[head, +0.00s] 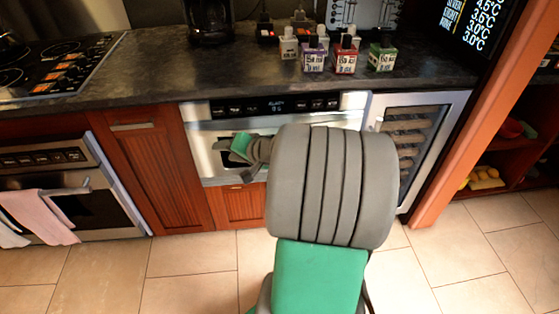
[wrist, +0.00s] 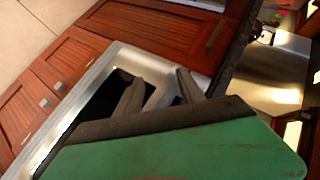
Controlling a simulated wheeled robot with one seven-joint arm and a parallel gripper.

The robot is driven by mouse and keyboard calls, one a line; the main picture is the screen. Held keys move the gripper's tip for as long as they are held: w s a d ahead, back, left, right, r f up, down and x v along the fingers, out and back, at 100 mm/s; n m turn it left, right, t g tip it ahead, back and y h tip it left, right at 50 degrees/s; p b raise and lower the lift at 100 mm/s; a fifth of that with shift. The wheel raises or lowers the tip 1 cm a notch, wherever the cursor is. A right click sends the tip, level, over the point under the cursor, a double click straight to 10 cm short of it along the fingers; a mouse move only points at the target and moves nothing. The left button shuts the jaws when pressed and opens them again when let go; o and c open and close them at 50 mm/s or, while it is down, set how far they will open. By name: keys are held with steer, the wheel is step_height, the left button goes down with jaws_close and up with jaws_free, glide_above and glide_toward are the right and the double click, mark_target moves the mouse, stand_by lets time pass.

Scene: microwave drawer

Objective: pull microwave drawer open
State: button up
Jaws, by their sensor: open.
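The microwave drawer (head: 207,165) is a silver front under the counter, below a dark control strip (head: 275,105). In the wrist view its silver frame (wrist: 140,60) surrounds a dark panel. My gripper (head: 222,146) is at the left part of the drawer front in the head view. In the wrist view my gripper (wrist: 160,76) has its two grey fingers spread apart, with nothing held between them. The fingers overlap the silver frame; I cannot tell if they touch it. My arm hides the right part of the drawer front. I see no clear gap showing the drawer pulled out.
A stove and oven (head: 85,195) with hanging towels stand at the left. A wooden cabinet (head: 150,165) is beside the drawer. A glass-fronted cooler (head: 410,130) is at the right. Several small bottles (head: 345,58) stand on the dark counter (head: 150,70). The tiled floor (head: 195,275) in front is clear.

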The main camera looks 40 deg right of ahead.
steer(key=s+d+f+m+t+h+b, duration=0.3)
steer(key=d+m, duration=0.2)
steer(key=d, duration=0.4)
steer(key=s+d+f+m+t+h+b, duration=0.25)
steer(key=s+d+m, duration=0.2)
steer(key=d, duration=0.55)
steer(key=w+d+b, duration=0.1)
steer(key=w, duration=0.7)
steer(key=shift+w+r+m, duration=0.15)
steer(key=shift+r+m, duration=0.2)
steer(key=shift+r, duration=0.1)
steer(key=shift+d+h, duration=0.1)
steer(key=shift+h, duration=0.15)
jaws_close()
